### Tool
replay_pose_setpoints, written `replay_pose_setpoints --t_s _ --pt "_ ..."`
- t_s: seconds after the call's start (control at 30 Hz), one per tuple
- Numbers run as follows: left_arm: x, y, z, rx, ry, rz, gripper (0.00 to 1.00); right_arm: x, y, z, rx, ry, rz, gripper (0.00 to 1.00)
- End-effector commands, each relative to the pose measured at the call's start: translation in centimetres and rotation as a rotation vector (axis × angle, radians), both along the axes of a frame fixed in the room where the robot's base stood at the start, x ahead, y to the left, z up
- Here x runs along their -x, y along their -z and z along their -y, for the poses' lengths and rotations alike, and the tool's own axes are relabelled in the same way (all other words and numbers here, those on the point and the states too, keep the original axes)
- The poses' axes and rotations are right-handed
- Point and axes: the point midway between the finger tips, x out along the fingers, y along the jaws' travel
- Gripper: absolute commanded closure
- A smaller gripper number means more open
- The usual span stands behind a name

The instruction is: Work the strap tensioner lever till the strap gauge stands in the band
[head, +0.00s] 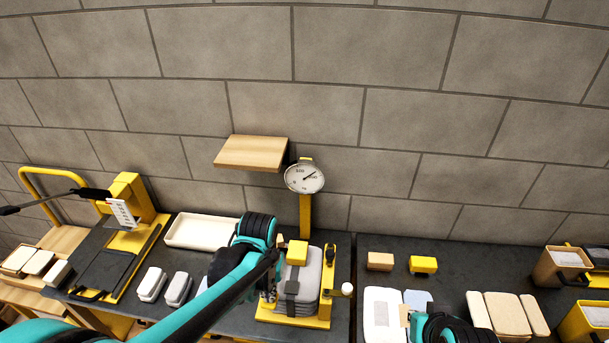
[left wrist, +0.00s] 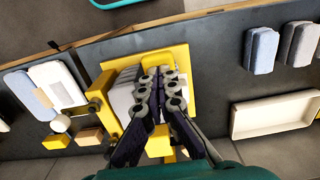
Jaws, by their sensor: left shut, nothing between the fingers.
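The strap tensioner has a yellow base (head: 293,319) with a strapped grey stack (head: 308,283) on it and a yellow block (head: 298,253) on top. At its right side is a lever with a white knob (head: 347,289); the knob also shows in the left wrist view (left wrist: 60,123). The round strap gauge (head: 305,176) stands on a yellow post behind; its needle points to the upper right, and its band is too small to make out. My left gripper (head: 268,290) is shut and empty at the stack's left side; its fingers (left wrist: 161,92) hide part of the stack in the left wrist view.
A wooden shelf (head: 250,152) juts from the wall left of the gauge. A cream tray (head: 202,231) and pale blocks (head: 151,284) lie left of the tensioner. Pads, small blocks (head: 423,265) and part of my right arm are at the right, beyond a gap between benches.

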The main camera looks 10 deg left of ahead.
Motion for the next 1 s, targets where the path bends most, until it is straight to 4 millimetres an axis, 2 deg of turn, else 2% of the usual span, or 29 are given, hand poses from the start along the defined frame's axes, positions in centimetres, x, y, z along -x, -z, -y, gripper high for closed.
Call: replay_pose_setpoints --t_s 0.03,0.1,0.53,0.9,1.0 --pt "-0.1 -0.9 0.0 0.000 0.000 0.000 1.00 0.0 -0.8 0.0 0.000 0.000 0.000 1.00" --pt "-0.2 -1.4 0.0 0.000 0.000 0.000 1.00 0.0 -1.2 0.0 0.000 0.000 0.000 1.00" --pt "-0.3 -1.6 0.0 0.000 0.000 0.000 1.00 0.0 -1.3 0.0 0.000 0.000 0.000 1.00" --pt "-1.3 -4.8 0.0 0.000 0.000 0.000 1.00 0.0 -3.7 0.0 0.000 0.000 0.000 1.00" --pt "-1.3 -4.7 0.0 0.000 0.000 0.000 1.00 0.0 -3.6 0.0 0.000 0.000 0.000 1.00"
